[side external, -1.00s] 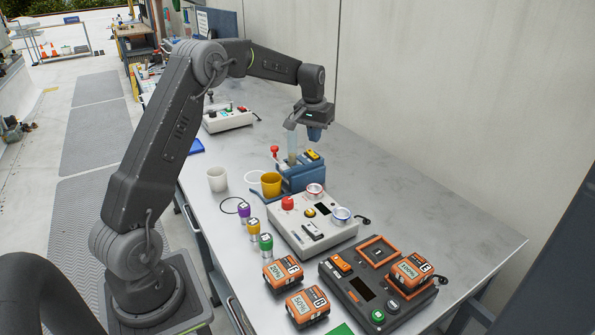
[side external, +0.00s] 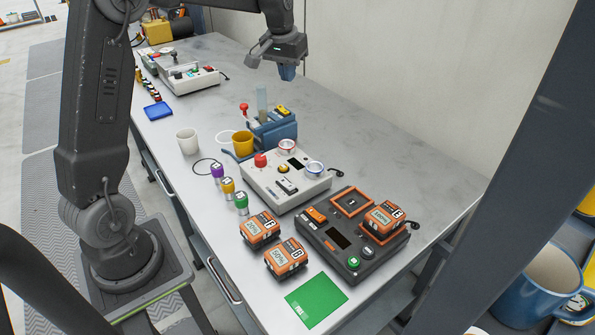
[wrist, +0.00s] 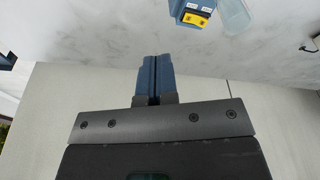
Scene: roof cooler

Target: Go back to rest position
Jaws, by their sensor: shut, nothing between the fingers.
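My gripper (side external: 287,72) hangs in the air above the back part of the table, over and apart from the blue holder (side external: 273,131). Its two blue fingers are together and empty, as the wrist view also shows (wrist: 156,78). The blue holder carries a clear tube (side external: 261,103) and a yellow-and-black piece (side external: 283,111). In the wrist view the yellow piece (wrist: 196,19) lies ahead of the fingertips, at the top.
On the table (side external: 400,155) stand a white cup (side external: 187,141), a yellow cup (side external: 242,144), a grey control box (side external: 265,185), a dark charger (side external: 352,235) with an orange battery (side external: 384,216), and two loose batteries (side external: 260,229). A wall runs behind.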

